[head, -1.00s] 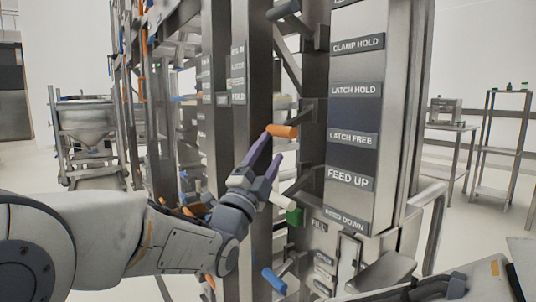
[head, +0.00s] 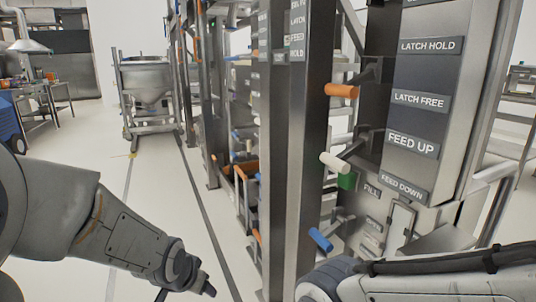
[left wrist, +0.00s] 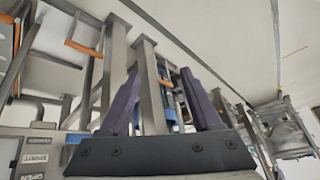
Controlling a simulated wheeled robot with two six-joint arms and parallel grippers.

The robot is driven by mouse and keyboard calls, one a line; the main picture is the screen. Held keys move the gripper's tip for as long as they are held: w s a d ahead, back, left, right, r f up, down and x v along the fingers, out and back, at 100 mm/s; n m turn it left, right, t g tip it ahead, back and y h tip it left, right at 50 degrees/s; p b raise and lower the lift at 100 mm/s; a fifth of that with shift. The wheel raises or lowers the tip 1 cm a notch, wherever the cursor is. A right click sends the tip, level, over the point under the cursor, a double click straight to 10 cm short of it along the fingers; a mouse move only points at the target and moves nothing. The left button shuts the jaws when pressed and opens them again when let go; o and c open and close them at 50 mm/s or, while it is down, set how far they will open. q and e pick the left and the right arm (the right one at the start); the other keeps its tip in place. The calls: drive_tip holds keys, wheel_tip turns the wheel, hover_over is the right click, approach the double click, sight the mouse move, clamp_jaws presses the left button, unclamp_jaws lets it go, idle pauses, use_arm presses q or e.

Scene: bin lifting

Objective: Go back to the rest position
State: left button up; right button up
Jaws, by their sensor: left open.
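My left gripper (head: 186,291) is at the bottom of the head view, low and left of the steel frame, with only part of its fingers showing. In the left wrist view its two purple fingers (left wrist: 163,108) are spread apart with nothing between them. It is clear of the orange lever (head: 342,90), the white lever (head: 335,163) and the blue lever (head: 320,239) on the frame. My right arm crosses the lower right of the head view. Its gripper fingers do not show.
The control column carries labels such as FEED UP (head: 412,144) and FEED DOWN (head: 404,187). Steel posts (head: 310,130) stand close on the right. A wheeled steel bin (head: 146,85) stands further back. Floor (head: 70,165) at left is open.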

use_arm(q)
drive_tip(key=s+a+f+n+g, duration=0.3)
drive_tip(key=s, duration=0.6)
drive_tip(key=s+d+r+m+g, duration=0.1)
drive_tip(key=s+d+r+m, duration=0.2)
drive_tip(key=s+d, duration=0.35)
drive_tip(key=s+d+r+m+g, duration=0.2)
drive_tip(key=s+d+m, duration=0.2)
drive_tip(key=s+d, duration=0.25)
wheel_tip(320, 180, up, 39)
drive_tip(key=p, duration=3.8)
drive_tip(key=shift+d+f+h, duration=0.2)
drive_tip(key=shift+d+h, duration=0.1)
drive_tip(key=shift+d, duration=0.05)
drive_tip(key=shift+s, duration=0.1)
